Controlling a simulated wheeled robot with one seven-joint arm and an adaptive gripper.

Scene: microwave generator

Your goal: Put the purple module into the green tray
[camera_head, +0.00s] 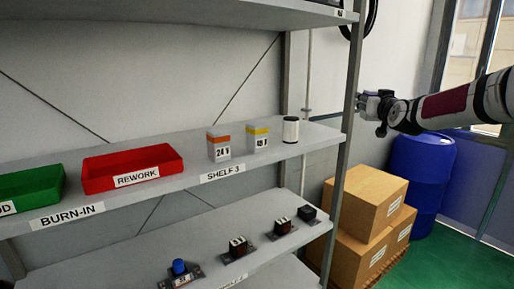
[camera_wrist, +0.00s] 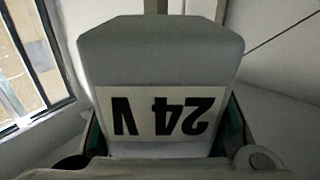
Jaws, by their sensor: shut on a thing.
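My gripper (camera_head: 373,105) is at the right in the head view, beside the shelf's right upright. In the wrist view it is shut on a grey block-shaped module (camera_wrist: 160,62), whose "24 V" label appears upside down. The module's coloured end is hidden, so I cannot tell whether it is the purple one. No purple module shows clearly on the shelves. The green tray (camera_head: 32,186) stands on the middle shelf at the far left, partly cut off by the picture edge. My gripper is far to its right.
The red REWORK tray (camera_head: 132,170) stands right of the green tray. An orange-topped module (camera_head: 219,146), a yellow-topped module (camera_head: 258,136) and a white cylinder (camera_head: 290,130) stand further right. Small devices fill the lower shelf. Boxes (camera_head: 362,200) and a blue barrel (camera_head: 424,170) stand at right.

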